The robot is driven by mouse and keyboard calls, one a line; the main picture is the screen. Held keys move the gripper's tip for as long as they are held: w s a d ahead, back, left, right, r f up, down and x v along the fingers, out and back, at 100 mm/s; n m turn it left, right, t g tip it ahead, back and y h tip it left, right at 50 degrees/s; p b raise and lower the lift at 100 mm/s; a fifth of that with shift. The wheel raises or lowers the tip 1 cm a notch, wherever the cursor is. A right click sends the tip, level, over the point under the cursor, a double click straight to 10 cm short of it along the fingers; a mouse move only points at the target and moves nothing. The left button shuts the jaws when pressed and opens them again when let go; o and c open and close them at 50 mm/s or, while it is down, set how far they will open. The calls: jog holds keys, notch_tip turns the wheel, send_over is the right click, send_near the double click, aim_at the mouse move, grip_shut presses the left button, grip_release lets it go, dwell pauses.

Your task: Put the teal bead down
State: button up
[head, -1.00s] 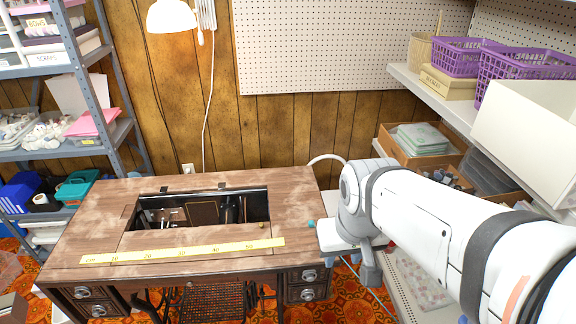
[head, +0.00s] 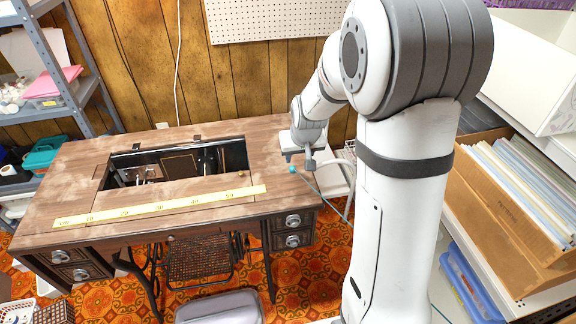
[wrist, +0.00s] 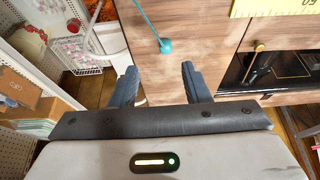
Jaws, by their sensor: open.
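The teal bead (head: 292,170) appears to lie on the right part of the sewing table's wooden top (head: 262,150). It also shows in the wrist view (wrist: 165,46), on the wood beyond my fingertips, with a thin teal cord (wrist: 148,20) running from it. In the head view the cord (head: 325,200) passes off the table's right edge. My gripper (wrist: 160,75) is open, with a clear gap between its two fingers and nothing between them. In the head view my gripper (head: 300,158) is low over the table's right end, close beside the bead.
A yellow measuring tape (head: 165,205) lies along the table's front. Behind it is the table's open well (head: 180,162), with a small brass-coloured ball (head: 241,174) at its edge. A shelf with a file box (head: 510,200) stands right. A wire basket (wrist: 75,55) shows in the wrist view.

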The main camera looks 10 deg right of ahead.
aim_at(293, 168)
jog(key=x, duration=0.7)
jog(key=shift+w+a+f, duration=0.15)
jog(key=shift+a+f, duration=0.2)
jog(key=shift+a, duration=0.05)
jog(key=shift+c, duration=0.3)
grip_shut()
